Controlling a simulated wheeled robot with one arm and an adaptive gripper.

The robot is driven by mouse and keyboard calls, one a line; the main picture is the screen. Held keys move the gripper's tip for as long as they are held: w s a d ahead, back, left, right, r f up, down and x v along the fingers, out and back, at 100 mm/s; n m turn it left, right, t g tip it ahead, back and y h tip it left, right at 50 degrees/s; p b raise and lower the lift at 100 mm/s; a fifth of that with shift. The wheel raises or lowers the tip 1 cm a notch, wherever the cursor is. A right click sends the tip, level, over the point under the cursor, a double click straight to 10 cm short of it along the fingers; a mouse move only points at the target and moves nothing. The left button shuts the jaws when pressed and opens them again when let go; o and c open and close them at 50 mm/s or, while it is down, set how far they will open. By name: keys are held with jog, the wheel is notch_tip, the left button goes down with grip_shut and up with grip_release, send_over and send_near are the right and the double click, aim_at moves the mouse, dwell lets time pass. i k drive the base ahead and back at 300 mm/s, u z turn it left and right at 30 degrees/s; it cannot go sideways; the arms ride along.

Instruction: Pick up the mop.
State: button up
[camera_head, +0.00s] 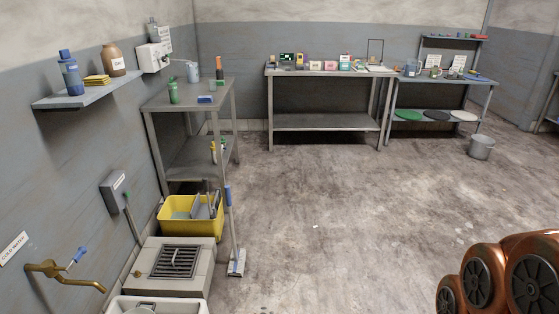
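A long-handled mop or squeegee (234,240) stands nearly upright at the left of the picture. It has a pale shaft, a blue grip near its top and a flat pale head on the floor. It leans close beside the right side of a yellow bucket (168,230), next to the drain block. Whether the head is a mop head is too small to tell. Copper-coloured links of my arm show at the lower right, well apart from it. My gripper is out of view.
A block with a drain grate (174,262) and a brass tap (62,275) are at the lower left. A metal table (190,101) stands behind the bucket. Loaded tables (330,122) line the back wall. A grey pail (481,147) stands at right.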

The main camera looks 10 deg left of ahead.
aim_at(236, 261)
jog(key=i, duration=2.85)
jog(key=u, duration=3.85)
